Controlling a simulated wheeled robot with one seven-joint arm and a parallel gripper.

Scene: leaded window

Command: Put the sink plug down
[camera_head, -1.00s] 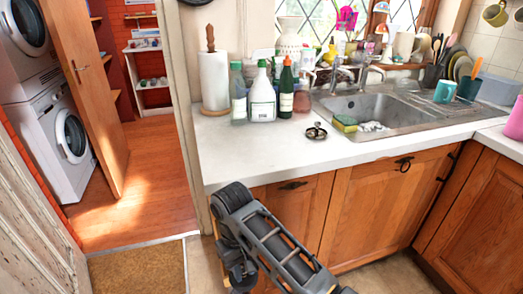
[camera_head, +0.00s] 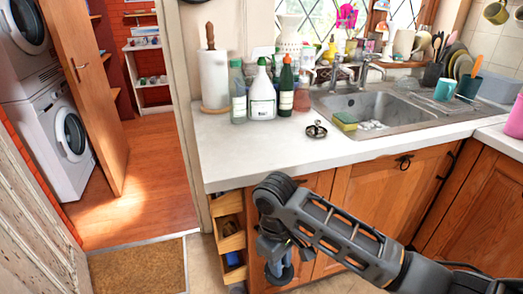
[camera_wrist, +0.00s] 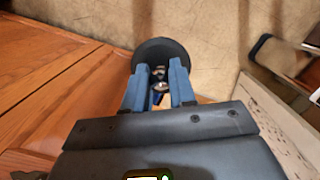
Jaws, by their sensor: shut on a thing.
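The sink plug, a dark round disc (camera_wrist: 163,50) with a shiny metal middle, is in my gripper (camera_wrist: 159,76) in the wrist view. The two blue fingers are shut on its middle, and the disc's rim shows beyond the fingertips. In the head view my gripper (camera_head: 277,257) points down in front of the wooden cupboards, below the worktop's front edge. The plug (camera_head: 280,276) shows there as a small disc under the fingers, held above the floor.
The white worktop (camera_head: 250,160) carries a small metal item (camera_head: 316,129), bottles (camera_head: 263,95) and a paper roll (camera_head: 214,80). The steel sink (camera_head: 385,105) holds a sponge (camera_head: 345,121). Small drawers (camera_head: 231,240) stand left of my gripper. The worktop's front left is clear.

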